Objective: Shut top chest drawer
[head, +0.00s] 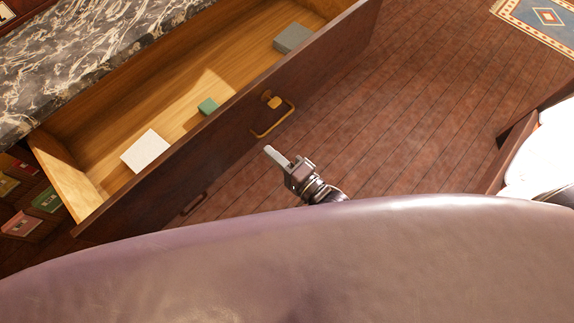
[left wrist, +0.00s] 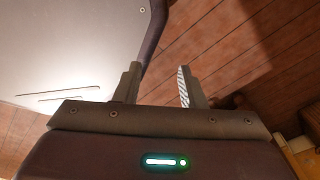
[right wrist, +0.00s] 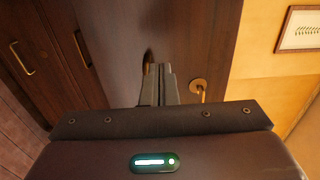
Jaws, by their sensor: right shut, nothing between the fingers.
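The top chest drawer stands pulled far out; its dark wooden front (head: 225,135) runs diagonally across the head view. It has a brass handle (head: 273,118) on its face, which also shows in the right wrist view (right wrist: 199,89). My right gripper (head: 272,152) is shut and empty, just in front of the drawer front and below the handle. In the right wrist view its closed fingers (right wrist: 160,72) point at the dark wood; I cannot tell if they touch it. My left gripper (left wrist: 158,80) is open and empty, seen only in the left wrist view.
Wooden floor (head: 400,130) is clear to the right. A patterned rug (head: 545,18) lies at the far right.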

